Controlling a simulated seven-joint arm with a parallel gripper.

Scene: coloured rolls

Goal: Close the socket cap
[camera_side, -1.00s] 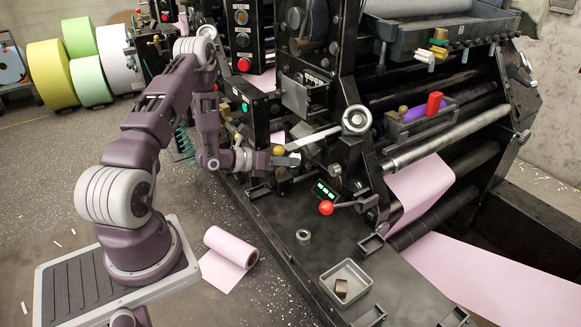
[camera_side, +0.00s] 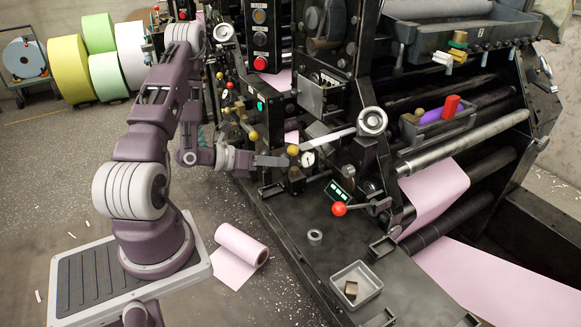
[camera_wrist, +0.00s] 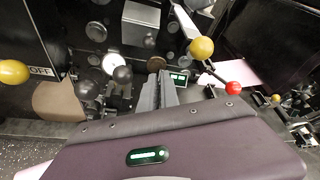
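My gripper (camera_side: 284,161) reaches in from the left at the front of the machine, beside a lever's yellow knob (camera_side: 292,150). In the wrist view its two grey fingers (camera_wrist: 161,90) lie close together and look shut, with nothing seen between them. A grey metal box or flap (camera_side: 318,97) on the machine front stands above and to the right of my gripper, apart from it. It also shows in the wrist view (camera_wrist: 140,22). I cannot tell for certain whether this is the socket cap. No socket opening is clearly seen.
Close around my gripper are several knobs, a round gauge (camera_side: 308,158) and a lit green display (camera_side: 338,192). A red-knobbed lever (camera_side: 339,209) sticks out below right. A grey tray (camera_side: 356,286) with a brown block stands on the ledge. A pink roll (camera_side: 242,245) lies on the floor.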

